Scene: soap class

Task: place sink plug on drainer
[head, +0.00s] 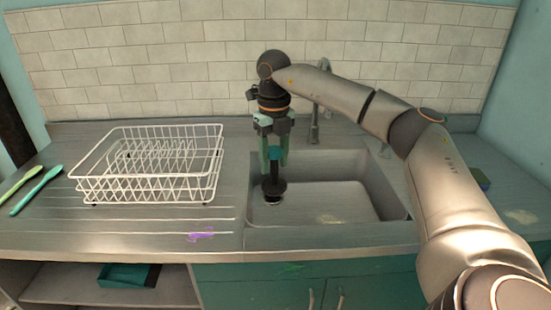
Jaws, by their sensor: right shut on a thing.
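A black sink plug (273,187) with a flat round base hangs upright from my right gripper (274,158), which is shut on its upper part. The gripper points down over the left side of the sink basin (345,203). The plug is near the basin's left wall; I cannot tell whether it touches the basin. A light metal or white disc shows just below it. The white wire drainer (150,192) stands on the counter left of the sink and looks empty. My left gripper is not in view.
A tap (314,130) stands behind the sink, close to my right arm. Two green-handled utensils (36,190) lie left of the drainer. A purple smear (201,236) marks the front counter. A tiled wall is behind.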

